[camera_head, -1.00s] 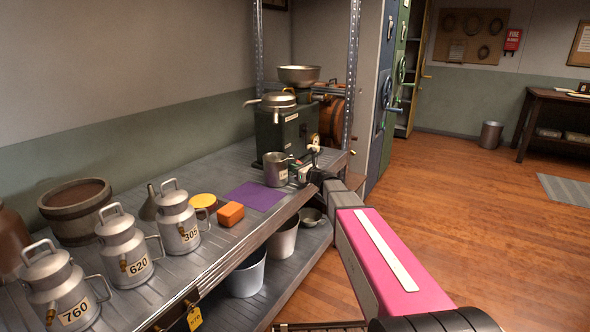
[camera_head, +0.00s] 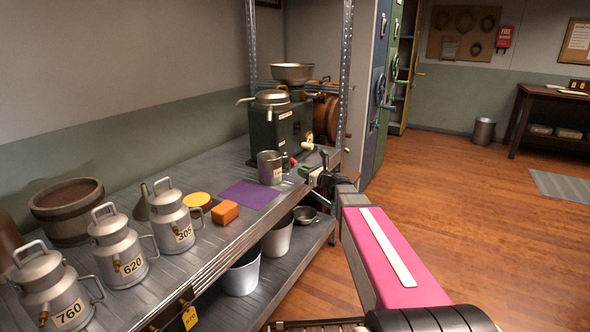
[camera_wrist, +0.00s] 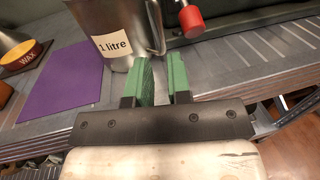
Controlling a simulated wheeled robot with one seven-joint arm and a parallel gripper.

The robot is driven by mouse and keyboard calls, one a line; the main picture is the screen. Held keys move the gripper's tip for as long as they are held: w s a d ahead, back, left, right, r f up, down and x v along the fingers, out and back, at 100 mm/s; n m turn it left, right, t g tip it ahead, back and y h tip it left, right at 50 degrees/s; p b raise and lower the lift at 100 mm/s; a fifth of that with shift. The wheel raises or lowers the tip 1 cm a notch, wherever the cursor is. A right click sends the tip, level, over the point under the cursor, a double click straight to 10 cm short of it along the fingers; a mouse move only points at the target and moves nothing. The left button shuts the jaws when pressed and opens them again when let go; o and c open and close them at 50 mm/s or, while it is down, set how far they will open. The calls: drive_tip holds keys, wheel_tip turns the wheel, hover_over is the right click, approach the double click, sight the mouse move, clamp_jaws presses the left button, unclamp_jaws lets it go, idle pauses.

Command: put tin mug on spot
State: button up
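The tin mug (camera_head: 269,168) is a grey metal cup that stands upright on the metal bench, just behind and right of a flat purple square (camera_head: 252,194), likely the spot. In the wrist view the mug (camera_wrist: 107,37) has a "1 litre" label and its handle points towards my fingers. The purple square (camera_wrist: 62,84) lies flat and bare left of it. My gripper (camera_wrist: 163,68) has two green fingers apart, with the mug handle at the gap between their tips. The fingers do not look closed on it.
An orange block (camera_head: 225,212) and a yellow-lidded wax tin (camera_head: 198,201) sit left of the purple square. Several milk cans (camera_head: 119,251) line the bench front. A green machine (camera_head: 279,132) stands behind the mug. A red knob (camera_wrist: 191,20) is close to my right finger.

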drive_tip(key=s+f+n+g+h, duration=0.4)
drive_tip(key=s+f+n+g, duration=0.4)
drive_tip(key=s+f+n, duration=0.7)
drive_tip(key=s+d+f+n+g+h, duration=0.2)
drive_tip(key=s+d+f+n+h, duration=0.1)
drive_tip(key=s+n, duration=0.3)
drive_tip(key=s+d+f+n+g+h, duration=0.2)
drive_tip(key=s+d+n+h, duration=0.3)
drive_tip(key=s, duration=0.3)
drive_tip(key=shift+s+d+f+n+g+h, duration=0.15)
drive_tip(key=shift+d+f+n+g+h, duration=0.15)
drive_tip(key=shift+f+n+g+h, duration=0.15)
